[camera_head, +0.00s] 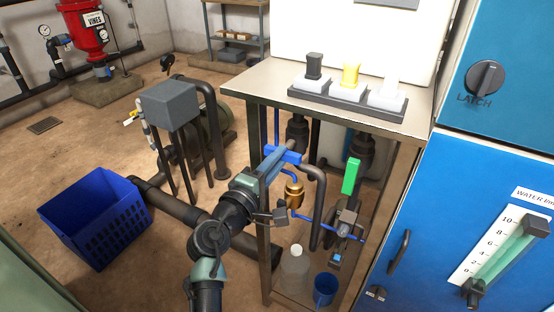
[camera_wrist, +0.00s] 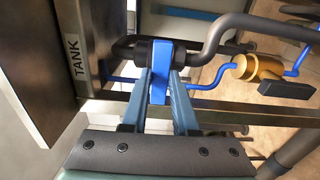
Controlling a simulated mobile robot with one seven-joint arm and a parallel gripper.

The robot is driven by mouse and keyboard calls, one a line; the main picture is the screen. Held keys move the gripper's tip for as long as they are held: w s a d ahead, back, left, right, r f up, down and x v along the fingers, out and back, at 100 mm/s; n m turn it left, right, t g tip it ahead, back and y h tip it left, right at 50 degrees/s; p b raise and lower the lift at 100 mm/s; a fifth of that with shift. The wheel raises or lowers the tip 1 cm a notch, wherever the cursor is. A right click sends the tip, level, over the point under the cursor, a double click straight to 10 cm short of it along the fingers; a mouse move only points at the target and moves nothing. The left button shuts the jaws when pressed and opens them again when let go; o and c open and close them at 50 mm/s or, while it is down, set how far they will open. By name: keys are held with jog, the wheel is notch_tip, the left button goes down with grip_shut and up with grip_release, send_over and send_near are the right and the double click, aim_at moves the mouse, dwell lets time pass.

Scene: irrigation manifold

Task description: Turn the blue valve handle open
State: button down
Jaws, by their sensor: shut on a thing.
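The blue valve handle (camera_head: 289,156) is a short flat bar on a dark pipe under the steel bench in the head view. It also shows in the wrist view (camera_wrist: 160,62), mounted on the dark pipe beside a plate marked TANK (camera_wrist: 73,57). My gripper (camera_wrist: 161,88) has its two blue-grey fingers on either side of the handle and is shut on it. In the head view my gripper (camera_head: 280,158) reaches up to the handle from the lower left and hides part of it.
A green handle (camera_head: 351,176) stands on the pipe to the right. A brass fitting (camera_head: 294,193) with thin blue tubing hangs close by, and a bent dark pipe (camera_head: 318,200) runs beside my gripper. The bench edge (camera_head: 325,112) lies above. A blue crate (camera_head: 97,215) stands left.

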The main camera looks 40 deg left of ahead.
jog(key=shift+n+p, duration=6.1)
jog(key=shift+n, duration=2.9)
jog(key=c, duration=0.7)
grip_release()
jog(key=shift+s, duration=0.15)
jog(key=v, duration=1.3)
jog(key=shift+p, duration=0.35)
